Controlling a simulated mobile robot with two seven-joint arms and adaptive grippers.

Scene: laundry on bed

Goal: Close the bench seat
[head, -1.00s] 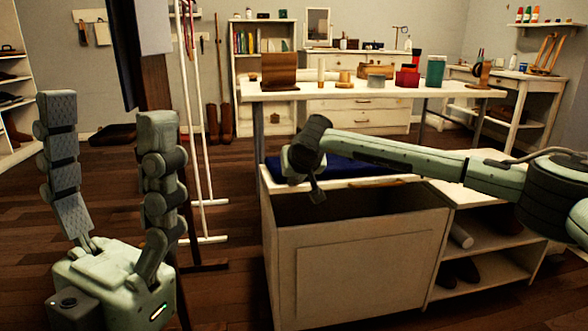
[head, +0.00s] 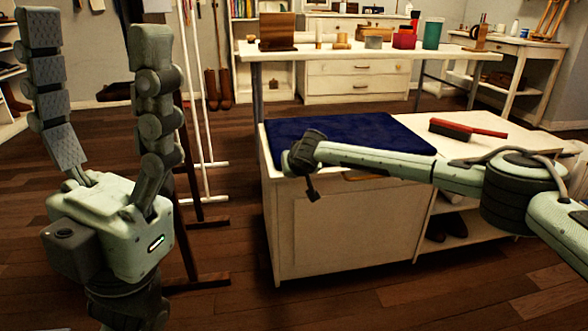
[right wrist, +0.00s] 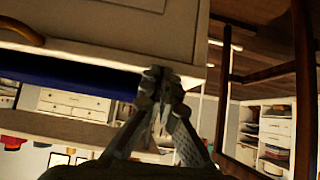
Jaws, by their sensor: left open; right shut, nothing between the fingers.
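The bench seat is the lid with a dark blue cushion (head: 345,133) on the white bench (head: 340,235). It lies level over the box in the head view, and no dark inside shows. A wooden handle (head: 368,177) on the front is partly hidden by my right arm. My right gripper (head: 307,165) is shut and empty at the front left corner of the seat. In the right wrist view its fingers (right wrist: 163,90) are close to the edge below the blue cushion (right wrist: 72,73); contact is unclear. My left gripper (head: 95,35) is open, pointing up, away from the bench.
A red brush (head: 468,130) lies on the white top right of the cushion, above open shelves. A white table (head: 360,57) with small boxes and cups stands behind. A white rack pole (head: 202,110) stands between my left gripper and the bench. Wooden floor is clear in front.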

